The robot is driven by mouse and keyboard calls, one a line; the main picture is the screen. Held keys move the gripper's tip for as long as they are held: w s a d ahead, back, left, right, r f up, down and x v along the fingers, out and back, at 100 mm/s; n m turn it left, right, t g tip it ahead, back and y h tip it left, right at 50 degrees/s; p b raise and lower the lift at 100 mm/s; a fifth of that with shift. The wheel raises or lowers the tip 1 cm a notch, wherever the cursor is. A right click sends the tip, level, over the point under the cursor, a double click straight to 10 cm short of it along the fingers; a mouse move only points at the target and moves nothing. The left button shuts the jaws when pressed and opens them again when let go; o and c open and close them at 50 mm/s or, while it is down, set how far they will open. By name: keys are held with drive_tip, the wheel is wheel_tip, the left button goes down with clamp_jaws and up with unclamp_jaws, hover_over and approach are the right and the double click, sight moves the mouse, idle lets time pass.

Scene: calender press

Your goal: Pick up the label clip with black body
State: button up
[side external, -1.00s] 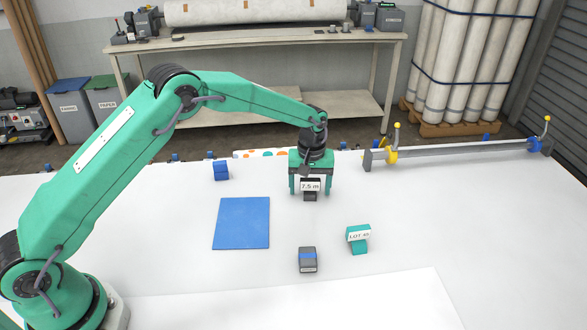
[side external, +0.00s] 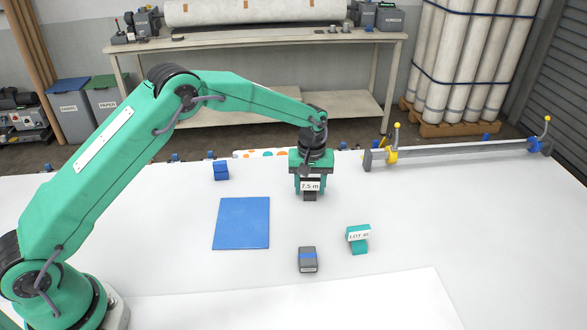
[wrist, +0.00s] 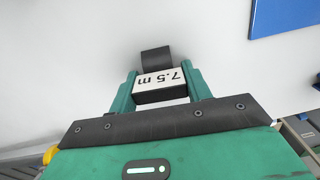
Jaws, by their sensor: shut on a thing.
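The black label clip (side external: 310,196) stands on the white table with a white card reading "7.5 m" at its top. My gripper (side external: 310,187) is over it, pointing down, with its fingers shut on the clip's sides. In the wrist view the clip (wrist: 156,58) sits between the two green fingertips of my gripper (wrist: 160,90), its card facing the camera. The clip appears to rest on the table still.
A grey bar (side external: 460,152) lies at the back right.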

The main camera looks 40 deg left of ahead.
sight(310, 179)
drive_tip(key=shift+r, duration=0.45)
wheel_tip(310, 179, up, 3)
drive_tip(key=shift+r, duration=0.1)
drive_tip(key=s+d+r, duration=0.7)
drive_tip(key=d, duration=0.2)
drive_tip(key=shift+s, duration=0.3)
drive_tip(key=shift+a, duration=0.1)
